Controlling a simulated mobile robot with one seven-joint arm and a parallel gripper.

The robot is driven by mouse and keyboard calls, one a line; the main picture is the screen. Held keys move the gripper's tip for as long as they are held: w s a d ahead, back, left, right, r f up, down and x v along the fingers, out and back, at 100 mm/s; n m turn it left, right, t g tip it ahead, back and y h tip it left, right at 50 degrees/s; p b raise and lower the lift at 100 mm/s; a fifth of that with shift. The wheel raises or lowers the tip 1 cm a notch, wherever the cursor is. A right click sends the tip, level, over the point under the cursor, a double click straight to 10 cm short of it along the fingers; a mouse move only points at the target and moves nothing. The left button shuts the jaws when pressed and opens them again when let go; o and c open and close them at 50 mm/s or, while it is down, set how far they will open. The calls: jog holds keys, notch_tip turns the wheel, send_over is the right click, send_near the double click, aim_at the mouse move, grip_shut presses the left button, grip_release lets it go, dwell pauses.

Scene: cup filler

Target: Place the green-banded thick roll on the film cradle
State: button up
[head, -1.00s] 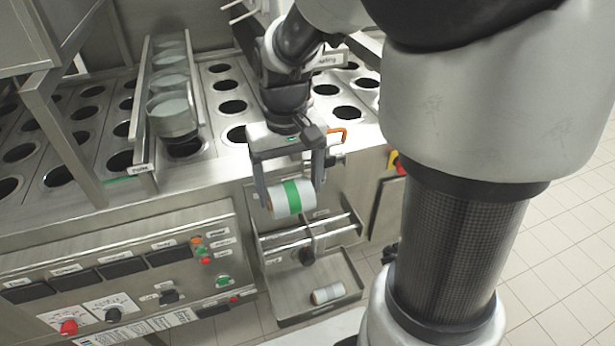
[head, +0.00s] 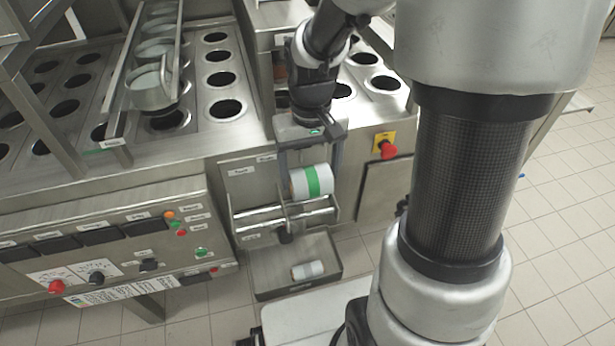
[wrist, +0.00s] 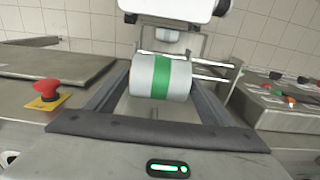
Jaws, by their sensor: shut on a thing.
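The thick roll (head: 300,186) is pale grey with a green band around its middle. It lies roughly level between the fingers of my gripper (head: 312,180), which is shut on its two ends. In the wrist view the roll (wrist: 146,78) shows between the two fingers. The film cradle (head: 268,224), a pair of metal rails on the machine's front, is right below the roll in the head view. The roll overlaps the upper rail in the picture; I cannot tell whether it touches. In the wrist view the rails (wrist: 215,64) show behind the roll.
A tray (head: 262,284) below the cradle holds a smaller pale roll (head: 307,270). A red emergency button (head: 386,149) on a yellow plate is to the right. The control panel (head: 110,245) is to the left. A cup rail (head: 118,95) stands above the holed deck.

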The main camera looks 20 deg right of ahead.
aim_at(310, 189)
jog(key=shift+f+b, duration=0.55)
jog(key=shift+f, duration=2)
jog(key=shift+f, duration=0.1)
jog(key=shift+f, duration=0.15)
jog(key=o, duration=1.3)
